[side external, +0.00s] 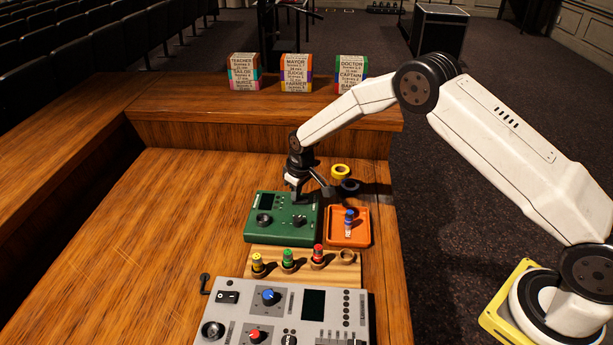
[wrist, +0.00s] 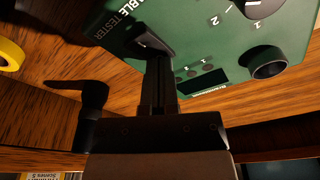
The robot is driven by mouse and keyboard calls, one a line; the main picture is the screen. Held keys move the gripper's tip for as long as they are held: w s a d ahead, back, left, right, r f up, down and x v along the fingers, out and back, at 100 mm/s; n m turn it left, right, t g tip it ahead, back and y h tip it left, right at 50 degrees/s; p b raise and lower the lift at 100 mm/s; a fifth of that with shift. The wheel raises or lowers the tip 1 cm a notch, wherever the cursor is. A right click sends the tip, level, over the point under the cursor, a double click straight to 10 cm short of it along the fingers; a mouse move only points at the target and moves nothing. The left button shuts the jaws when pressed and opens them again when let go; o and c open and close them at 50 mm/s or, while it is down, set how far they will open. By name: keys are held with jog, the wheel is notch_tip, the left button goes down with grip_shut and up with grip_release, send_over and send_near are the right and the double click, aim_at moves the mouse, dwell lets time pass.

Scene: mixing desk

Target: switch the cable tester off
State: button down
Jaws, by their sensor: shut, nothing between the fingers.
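The green cable tester (side external: 284,233) lies on the wooden desk, and its lettered face fills the top of the wrist view (wrist: 190,25). A dark switch (wrist: 150,40) sits near the lettering. My gripper (side external: 296,196) is above the tester's far part, pointing down, with its fingers shut and empty. In the wrist view the fingertips (wrist: 158,62) are right at the switch and overlap its lower edge. I cannot tell whether they touch it, or which way it is set. A dark display (wrist: 204,82) and a round knob (wrist: 269,63) also show on the tester.
An orange tray (side external: 335,240) with a blue-topped piece stands right of the tester. Yellow tape (side external: 340,170) and a dark roll (side external: 350,185) lie behind it. A wooden rack (side external: 330,274) of coloured plugs and a grey mixer (side external: 245,325) are in front. The desk's left is clear.

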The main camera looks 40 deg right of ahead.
jog(key=shift+r, duration=3.5)
jog(key=shift+s+r, duration=0.1)
jog(key=shift+s+d+r, duration=0.1)
jog(key=shift+s+r, duration=0.05)
jog(key=shift+s, duration=0.05)
jog(key=s+d+r+m, duration=0.1)
jog(key=s+r, duration=0.2)
jog(key=s, duration=1.1)
jog(key=s+d+r+m, duration=0.2)
jog(key=s+r, duration=0.2)
jog(key=s, duration=1.1)
jog(key=shift+s+d+t, duration=0.25)
jog(key=shift+s+t, duration=0.05)
jog(key=shift+t, duration=0.1)
